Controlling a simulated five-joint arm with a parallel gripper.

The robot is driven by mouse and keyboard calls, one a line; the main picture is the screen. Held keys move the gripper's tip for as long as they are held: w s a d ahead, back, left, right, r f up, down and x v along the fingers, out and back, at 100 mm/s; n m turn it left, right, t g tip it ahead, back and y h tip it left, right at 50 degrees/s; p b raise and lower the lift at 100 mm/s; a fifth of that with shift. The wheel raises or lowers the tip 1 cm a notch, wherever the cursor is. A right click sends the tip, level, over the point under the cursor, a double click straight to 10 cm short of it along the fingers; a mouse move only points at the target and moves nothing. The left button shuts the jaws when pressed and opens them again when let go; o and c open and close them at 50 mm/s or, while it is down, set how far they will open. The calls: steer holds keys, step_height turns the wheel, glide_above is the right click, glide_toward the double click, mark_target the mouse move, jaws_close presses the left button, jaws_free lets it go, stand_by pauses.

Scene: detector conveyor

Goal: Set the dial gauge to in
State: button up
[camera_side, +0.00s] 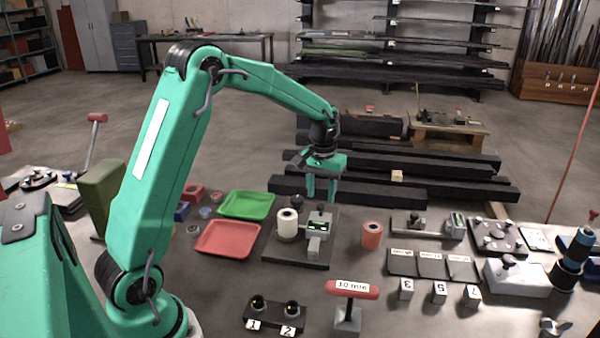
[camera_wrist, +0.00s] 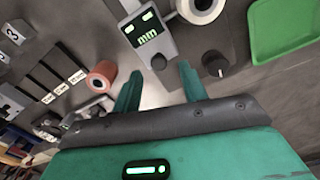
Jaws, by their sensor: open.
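The dial gauge (camera_side: 318,228) is a small grey unit on a dark base plate (camera_side: 290,252) in the middle of the side view. In the wrist view the gauge (camera_wrist: 160,48) has a dark screen with green "mm" lettering and a small black button below the screen. A black knob (camera_wrist: 215,65) stands on the plate beside the gauge. A white roll (camera_side: 288,226) stands on the same plate, left of the gauge. My gripper (camera_side: 321,194) is open and empty, above and just behind the gauge. In the wrist view its fingers (camera_wrist: 159,80) are apart, with the button between them.
Green (camera_side: 247,205) and red (camera_side: 228,239) trays lie left of the plate. An orange roll (camera_side: 372,236) stands to its right. A red-handled "10 mm" block (camera_side: 347,318) and two numbered knobs lie in front. Dark steel bars (camera_side: 440,190) lie behind.

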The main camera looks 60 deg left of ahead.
step_height(320, 180, up, 5)
steer(key=shift+f, duration=0.1)
stand_by(0.5)
steer(key=s+d+r+m+t, duration=0.3)
steer(key=s+d+r, duration=0.4)
steer(key=s+r, duration=0.3)
steer(key=s+d+f+m+t, duration=0.1)
steer(key=s+d, duration=0.1)
steer(key=s, duration=0.5)
steer(key=s+d+f+m+t, duration=0.1)
steer(key=s+d, duration=0.1)
steer(key=s, duration=0.5)
steer(key=shift+s+d+m+t, duration=0.3)
